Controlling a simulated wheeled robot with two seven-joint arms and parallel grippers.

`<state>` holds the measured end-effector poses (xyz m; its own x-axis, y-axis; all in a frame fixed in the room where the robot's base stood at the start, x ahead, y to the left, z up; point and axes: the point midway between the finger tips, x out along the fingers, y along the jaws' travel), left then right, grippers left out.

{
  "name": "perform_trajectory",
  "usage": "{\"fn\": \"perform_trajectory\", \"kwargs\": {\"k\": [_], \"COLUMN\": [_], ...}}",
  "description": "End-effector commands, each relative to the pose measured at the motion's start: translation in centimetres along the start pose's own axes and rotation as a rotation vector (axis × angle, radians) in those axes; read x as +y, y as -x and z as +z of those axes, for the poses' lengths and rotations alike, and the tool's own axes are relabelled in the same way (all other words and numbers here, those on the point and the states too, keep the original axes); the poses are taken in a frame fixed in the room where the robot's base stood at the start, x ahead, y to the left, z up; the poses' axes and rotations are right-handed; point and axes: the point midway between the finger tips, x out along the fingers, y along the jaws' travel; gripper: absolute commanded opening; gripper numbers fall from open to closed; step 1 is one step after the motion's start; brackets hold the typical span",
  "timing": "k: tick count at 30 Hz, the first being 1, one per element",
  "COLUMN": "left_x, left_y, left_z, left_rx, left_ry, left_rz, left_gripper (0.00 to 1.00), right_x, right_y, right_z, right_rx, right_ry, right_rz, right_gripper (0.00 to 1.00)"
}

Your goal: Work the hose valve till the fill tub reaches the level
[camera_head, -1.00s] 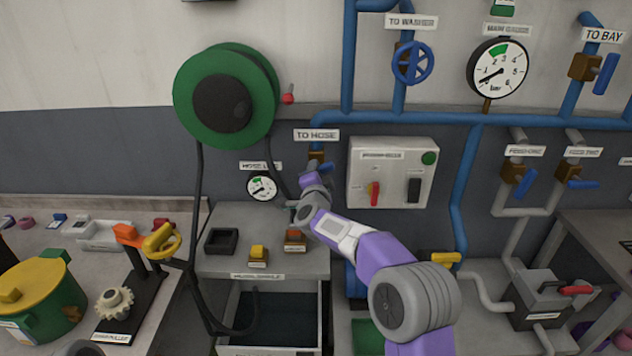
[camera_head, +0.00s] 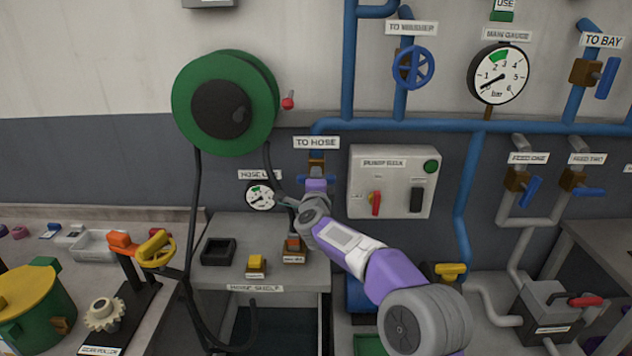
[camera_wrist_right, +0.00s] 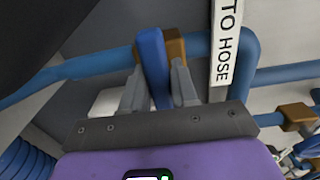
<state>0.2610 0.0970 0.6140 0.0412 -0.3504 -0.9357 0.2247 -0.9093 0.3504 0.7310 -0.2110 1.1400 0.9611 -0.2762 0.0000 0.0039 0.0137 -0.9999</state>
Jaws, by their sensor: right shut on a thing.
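My right gripper (camera_head: 316,178) is at the hose valve (camera_head: 317,166) under the "TO HOSE" label. In the right wrist view, its two grey fingers (camera_wrist_right: 158,88) are shut on the blue valve handle (camera_wrist_right: 152,58), in front of the brown valve body (camera_wrist_right: 176,46). The handle is mostly hidden by my gripper in the head view. A dark open container (camera_head: 265,330), seemingly the fill tub, shows in part below the shelf; its water level cannot be read. My left gripper is out of view.
The green hose reel (camera_head: 258,80) hangs above the "HOSE SHELF" (camera_head: 225,280). A black hose (camera_head: 196,200) runs down from it. The pump box (camera_head: 400,208) is close right of my gripper. The main gauge (camera_head: 498,72) and blue pipes (camera_head: 430,121) are above.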

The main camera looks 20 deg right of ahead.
Motion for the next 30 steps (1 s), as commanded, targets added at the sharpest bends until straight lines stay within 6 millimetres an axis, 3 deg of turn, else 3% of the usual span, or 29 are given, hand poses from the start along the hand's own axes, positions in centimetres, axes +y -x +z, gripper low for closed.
{"fn": "perform_trajectory", "kwargs": {"k": [7,8,12,23,30], "left_x": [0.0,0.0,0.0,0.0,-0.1], "left_y": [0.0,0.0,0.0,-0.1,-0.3], "left_z": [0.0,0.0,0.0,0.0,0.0], "left_rx": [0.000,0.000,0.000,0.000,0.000], "left_ry": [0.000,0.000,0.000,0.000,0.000], "left_rz": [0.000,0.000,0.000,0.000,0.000], "left_gripper": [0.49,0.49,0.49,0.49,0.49], "right_x": [0.0,0.0,0.0,0.0,-0.1], "right_y": [0.0,0.0,0.0,0.4,3.1], "right_z": [0.0,0.0,0.0,0.0,0.1], "right_rx": [0.000,0.000,0.000,0.000,-0.002], "right_ry": [-0.005,-0.005,-0.004,-0.001,-0.002], "right_rz": [0.001,0.001,0.000,0.000,0.000], "right_gripper": [0.00,0.30,0.49,0.49,0.49]}}
